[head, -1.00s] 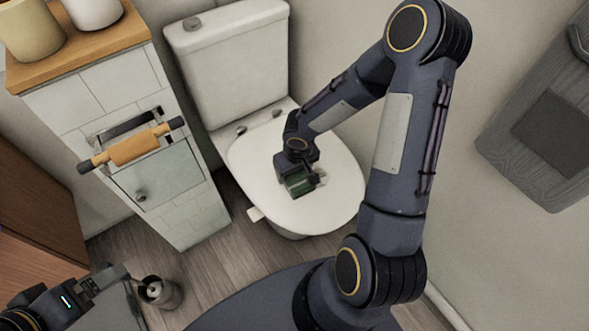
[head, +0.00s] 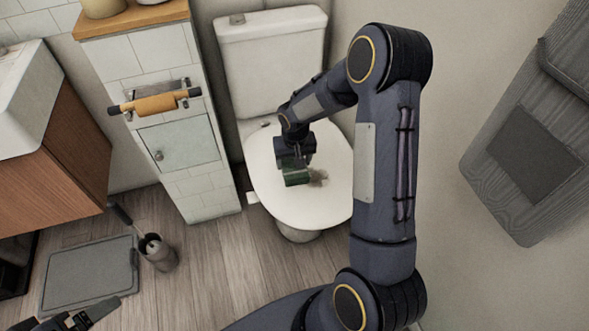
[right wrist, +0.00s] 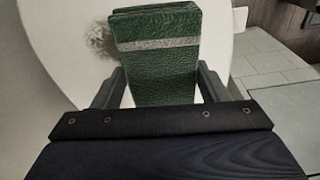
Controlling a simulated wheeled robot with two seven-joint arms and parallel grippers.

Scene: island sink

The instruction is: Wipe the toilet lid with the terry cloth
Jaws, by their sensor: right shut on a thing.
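The toilet lid (head: 272,208) is white and closed, below the cistern in the head view. My right gripper (head: 297,170) is over the middle of the lid, shut on the folded green terry cloth (head: 297,179). In the right wrist view the cloth (right wrist: 163,60) sits between both fingers, with a grey stripe across it. A brownish smudge (head: 319,177) shows on the lid just right of the cloth. The cloth looks at or close to the lid; contact cannot be told. My left gripper (head: 85,318) is at the bottom left, partly cut off, away from the toilet.
A tiled pillar with an orange roll (head: 155,104) on a holder stands left of the toilet. A toilet brush in its pot (head: 158,253) and a grey scale-like slab (head: 88,274) are on the floor. A grey cabinet-like piece (head: 525,150) is at the right.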

